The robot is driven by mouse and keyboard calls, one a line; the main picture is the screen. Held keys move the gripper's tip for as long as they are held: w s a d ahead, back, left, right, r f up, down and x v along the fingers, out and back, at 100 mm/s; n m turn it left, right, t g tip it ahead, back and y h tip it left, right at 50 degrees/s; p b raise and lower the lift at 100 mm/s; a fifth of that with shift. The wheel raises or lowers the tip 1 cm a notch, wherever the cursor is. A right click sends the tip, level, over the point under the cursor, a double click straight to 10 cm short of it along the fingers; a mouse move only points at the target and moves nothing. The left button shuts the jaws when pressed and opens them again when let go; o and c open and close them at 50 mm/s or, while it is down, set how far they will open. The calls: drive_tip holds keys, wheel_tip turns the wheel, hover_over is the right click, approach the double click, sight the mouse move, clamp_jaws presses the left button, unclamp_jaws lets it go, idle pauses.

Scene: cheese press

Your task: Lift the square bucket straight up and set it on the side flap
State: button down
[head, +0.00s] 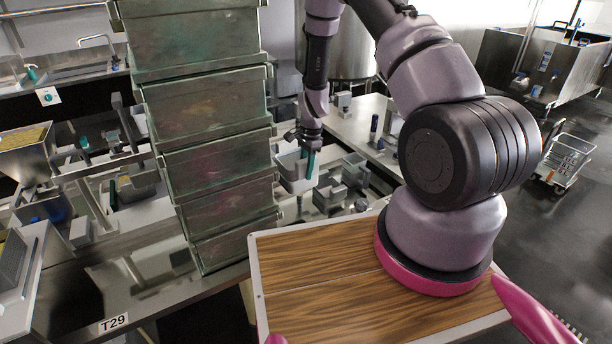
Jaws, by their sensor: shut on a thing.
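The square bucket (291,172) is a small pale grey open-topped box near the picture's middle, just right of the green crate stack. My gripper (306,150) points down at its right rim and is shut on it. A narrow teal piece (311,165) shows at the bucket's right side; I cannot tell what it belongs to. The crates hide part of the bucket's left side, and I cannot tell whether its base touches anything. A pale flat steel surface (352,121) lies behind and right of the gripper; I cannot tell whether it is the side flap.
A tall stack of green crates (215,105) stands close left of the bucket. Grey blocks and fittings (343,185) crowd the bench right of it. A steel bench marked T29 (150,312) runs at lower left. A wire cart (566,160) stands on the open floor at right.

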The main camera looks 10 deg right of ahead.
sight(306, 160)
drive_tip(key=shift+r, duration=1.7)
